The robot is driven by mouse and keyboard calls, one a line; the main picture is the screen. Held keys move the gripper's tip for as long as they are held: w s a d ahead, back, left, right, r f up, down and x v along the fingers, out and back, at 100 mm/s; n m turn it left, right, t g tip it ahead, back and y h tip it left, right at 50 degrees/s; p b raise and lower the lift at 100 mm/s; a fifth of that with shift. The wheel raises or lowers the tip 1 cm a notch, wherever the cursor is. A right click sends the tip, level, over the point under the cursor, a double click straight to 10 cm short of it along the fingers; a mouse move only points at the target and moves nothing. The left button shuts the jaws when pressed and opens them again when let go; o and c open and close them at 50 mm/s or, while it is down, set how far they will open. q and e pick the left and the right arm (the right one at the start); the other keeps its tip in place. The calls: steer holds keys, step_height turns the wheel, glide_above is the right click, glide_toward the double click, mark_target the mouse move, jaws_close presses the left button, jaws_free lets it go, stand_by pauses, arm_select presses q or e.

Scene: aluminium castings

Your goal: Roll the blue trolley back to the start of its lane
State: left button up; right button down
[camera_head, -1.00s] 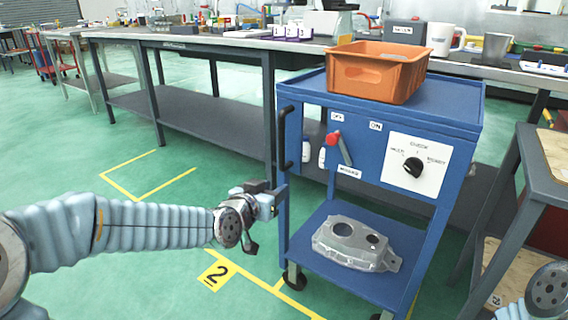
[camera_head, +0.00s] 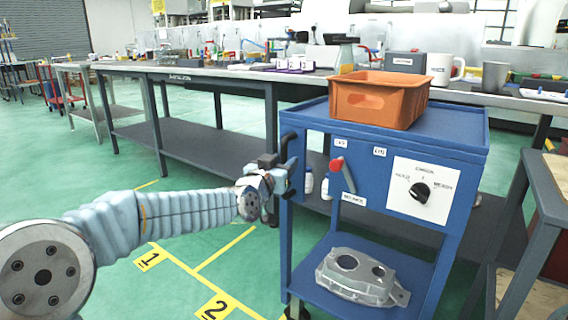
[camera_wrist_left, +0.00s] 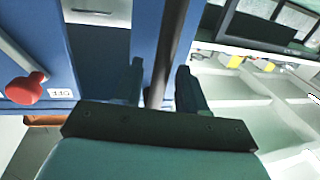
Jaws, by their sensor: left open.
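The blue trolley (camera_head: 300,235) stands beside the workbench, with an orange bin (camera_head: 368,103) on top and a grey metal casting (camera_head: 362,279) on its lower shelf. Its dark upright handle (camera_head: 289,143) is at its left front corner, partly hidden by my left gripper (camera_head: 283,172). In the left wrist view the handle bar (camera_wrist_left: 168,45) runs between the two open fingers of my left gripper (camera_wrist_left: 160,85), which are not closed on it. A red-knobbed lever (camera_head: 338,165) and a dial (camera_head: 419,192) are on the trolley's front. My right gripper is out of view.
Yellow floor lines with plates marked 1 (camera_head: 148,260) and 2 (camera_head: 216,308) lie left of the trolley. The green floor there is open. A long workbench (camera_head: 190,76) runs behind. A grey-framed stand (camera_head: 535,215) is close on the right.

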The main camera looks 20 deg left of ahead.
arm_select(q)
steer(key=shift+w, duration=0.45)
steer(key=shift+c, duration=0.5)
jaws_close()
